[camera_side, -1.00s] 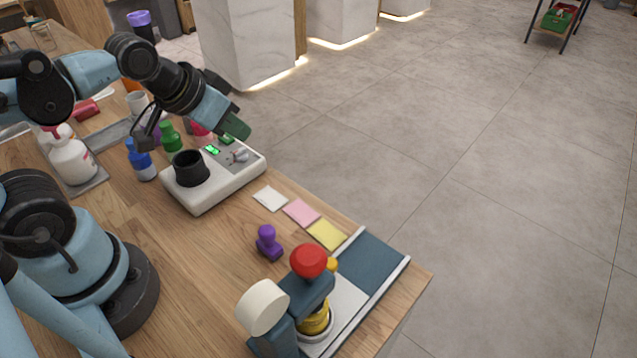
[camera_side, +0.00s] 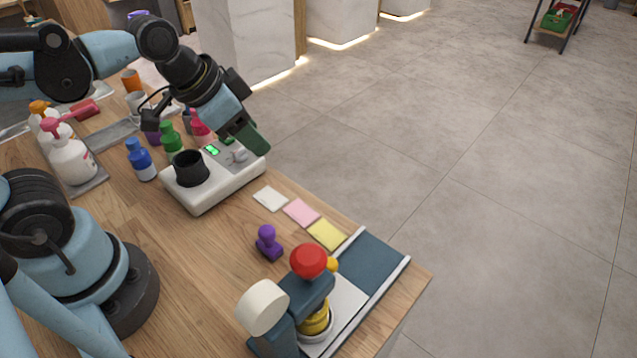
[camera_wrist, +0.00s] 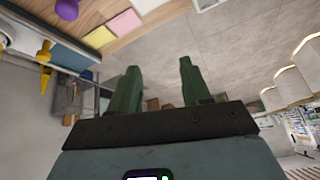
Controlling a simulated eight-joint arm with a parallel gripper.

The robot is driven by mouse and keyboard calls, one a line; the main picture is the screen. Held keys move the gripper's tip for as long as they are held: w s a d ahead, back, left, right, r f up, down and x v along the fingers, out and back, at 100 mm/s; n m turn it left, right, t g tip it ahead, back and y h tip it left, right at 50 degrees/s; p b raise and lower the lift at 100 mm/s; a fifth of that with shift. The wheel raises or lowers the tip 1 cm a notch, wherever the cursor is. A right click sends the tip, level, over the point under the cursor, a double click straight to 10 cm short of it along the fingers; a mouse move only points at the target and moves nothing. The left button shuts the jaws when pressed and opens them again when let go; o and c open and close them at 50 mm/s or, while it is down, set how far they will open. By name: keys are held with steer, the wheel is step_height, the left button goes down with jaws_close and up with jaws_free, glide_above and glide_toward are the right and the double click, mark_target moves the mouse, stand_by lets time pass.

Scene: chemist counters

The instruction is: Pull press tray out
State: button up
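The press (camera_side: 308,290) stands at the front edge of the counter, with a red ball knob (camera_side: 308,260) and a round cream knob (camera_side: 263,306). Its pale tray plate (camera_side: 349,300) lies on a dark blue base with light rails (camera_side: 372,258), and a yellow round piece sits on the plate under the press head. My gripper (camera_side: 256,138) is in the air beyond the white device, well away from the press. In the wrist view its green fingers (camera_wrist: 158,66) are apart with nothing between them. The dark blue base (camera_wrist: 60,45) and a yellow knob (camera_wrist: 45,54) show at upper left there.
A white device (camera_side: 225,186) with a black cup stands below my gripper. A purple stamp (camera_side: 267,242) and white, pink (camera_side: 301,213) and yellow (camera_side: 327,234) pads lie between it and the press. Bottles (camera_side: 141,160) stand at left. Open floor lies beyond the counter.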

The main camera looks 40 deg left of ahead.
steer(key=d+m+g+h, duration=0.2)
steer(key=d+m+g, duration=0.1)
steer(key=d+m, duration=0.45)
steer(key=m+g, duration=0.4)
steer(key=m, duration=0.7)
glide_toward(330, 260)
steer(key=shift+h, duration=0.4)
steer(key=shift+a+x, duration=0.15)
steer(key=shift+x, duration=1.9)
steer(key=shift+a+x, duration=0.2)
steer(key=shift+x, duration=1.9)
steer(key=shift+f, duration=0.1)
steer(key=shift+c, duration=0.3)
jaws_close()
